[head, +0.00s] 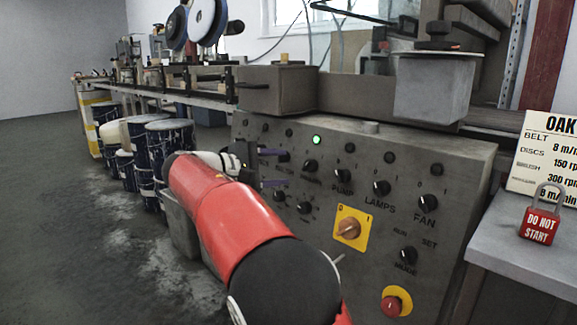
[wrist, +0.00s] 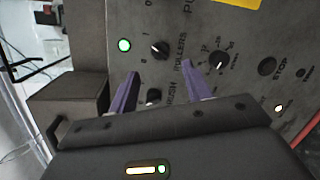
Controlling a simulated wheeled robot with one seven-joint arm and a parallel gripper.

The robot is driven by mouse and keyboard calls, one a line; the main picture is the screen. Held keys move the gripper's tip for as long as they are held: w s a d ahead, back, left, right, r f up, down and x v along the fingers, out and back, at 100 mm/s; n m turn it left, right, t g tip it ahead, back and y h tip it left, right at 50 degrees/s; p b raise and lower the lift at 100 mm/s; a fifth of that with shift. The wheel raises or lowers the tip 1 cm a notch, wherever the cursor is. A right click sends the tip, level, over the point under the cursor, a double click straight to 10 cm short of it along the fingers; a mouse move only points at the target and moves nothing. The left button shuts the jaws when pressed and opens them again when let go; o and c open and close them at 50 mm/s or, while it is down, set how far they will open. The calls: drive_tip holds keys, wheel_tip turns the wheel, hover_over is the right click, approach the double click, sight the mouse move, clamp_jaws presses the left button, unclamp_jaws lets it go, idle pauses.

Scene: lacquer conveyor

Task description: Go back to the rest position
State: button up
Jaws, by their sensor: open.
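My gripper (head: 277,168) is at the upper left part of a grey control panel (head: 450,205), at the end of my outstretched red arm. In the wrist view my gripper (wrist: 158,82) shows two purple fingers spread apart, with nothing between them. Whether a fingertip touches the panel I cannot tell. A green lamp (head: 317,140) is lit, also in the wrist view (wrist: 124,45).
The panel also carries a yellow-plated rotary switch (head: 348,229) and a red push button (head: 392,305). A red DO NOT START padlock (head: 540,213) stands on a side table (head: 527,254) at right. Blue-and-white drums (head: 172,140) stand under the conveyor. Floor at left is open.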

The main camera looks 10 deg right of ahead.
drive_tip(key=shift+s+a, duration=0.1)
drive_tip(key=shift+a, duration=0.05)
drive_tip(key=s+d+f+m+g+y+p, duration=0.1)
drive_tip(key=s+d+f+m+y+p, duration=0.1)
drive_tip(key=s+d+y, duration=0.35)
drive_tip(key=s+d+f+m+g+y+p, duration=0.1)
drive_tip(key=s+d+f+y+p, duration=0.15)
drive_tip(key=s+d, duration=0.6)
drive_tip(key=s+a+f+m+y+p, duration=0.1)
drive_tip(key=s+a+f+m+y, duration=0.2)
drive_tip(key=s, duration=0.7)
drive_tip(key=s+a+f+m+t+y+p, duration=0.1)
drive_tip(key=s+a+f+m+y, duration=0.2)
drive_tip(key=s, duration=0.8)
wheel_tip(320, 180, down, 2)
drive_tip(key=shift+a+f+y, duration=0.15)
drive_tip(key=shift+a+y, duration=0.2)
drive_tip(key=shift+y, duration=0.05)
